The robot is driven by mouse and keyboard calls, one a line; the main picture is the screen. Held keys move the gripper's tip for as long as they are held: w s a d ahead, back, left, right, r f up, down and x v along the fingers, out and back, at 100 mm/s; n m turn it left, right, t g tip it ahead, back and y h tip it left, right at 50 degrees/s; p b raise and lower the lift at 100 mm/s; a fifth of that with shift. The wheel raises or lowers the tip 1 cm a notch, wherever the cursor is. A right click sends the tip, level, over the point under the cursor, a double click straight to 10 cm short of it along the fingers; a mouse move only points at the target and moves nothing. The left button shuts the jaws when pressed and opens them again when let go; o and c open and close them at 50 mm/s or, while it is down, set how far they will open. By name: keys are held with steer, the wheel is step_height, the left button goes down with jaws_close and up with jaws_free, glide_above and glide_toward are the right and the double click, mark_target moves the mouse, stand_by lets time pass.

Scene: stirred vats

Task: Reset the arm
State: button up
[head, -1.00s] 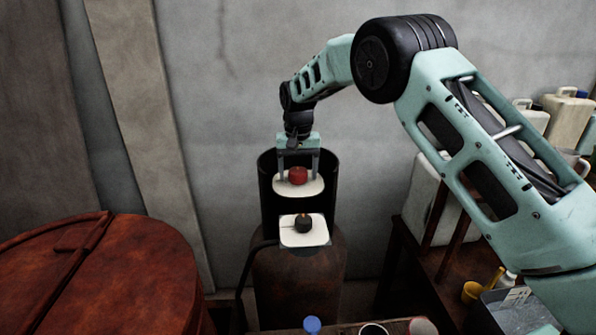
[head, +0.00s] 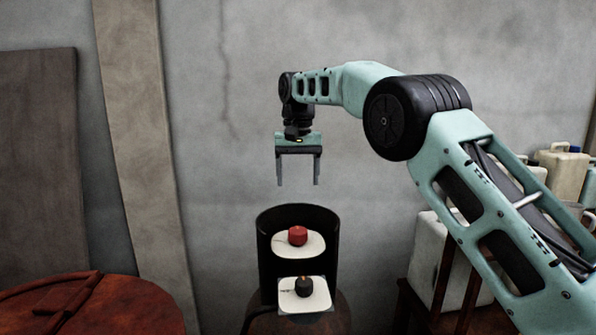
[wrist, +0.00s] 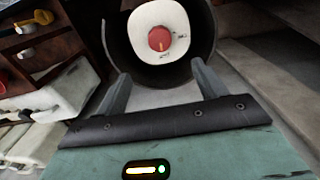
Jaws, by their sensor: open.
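My gripper (head: 298,183) is open and empty, pointing down in the air above a black open-topped cylinder (head: 266,250). Inside the cylinder, a red knob (head: 298,236) sits on a white plate (head: 284,248). Below it at the front, a dark knob (head: 304,287) sits on a second white plate (head: 318,300). In the wrist view, the red knob (wrist: 159,39) on its round white plate lies beyond the two spread fingers (wrist: 160,95), apart from them.
A rusty round lid (head: 130,305) is at the lower left. A white canister (head: 425,250) and a beige jug (head: 562,172) stand at the right behind my arm. A concrete wall (head: 230,110) is behind; the air around my gripper is clear.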

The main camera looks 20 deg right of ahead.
steer(key=shift+r, duration=0.9)
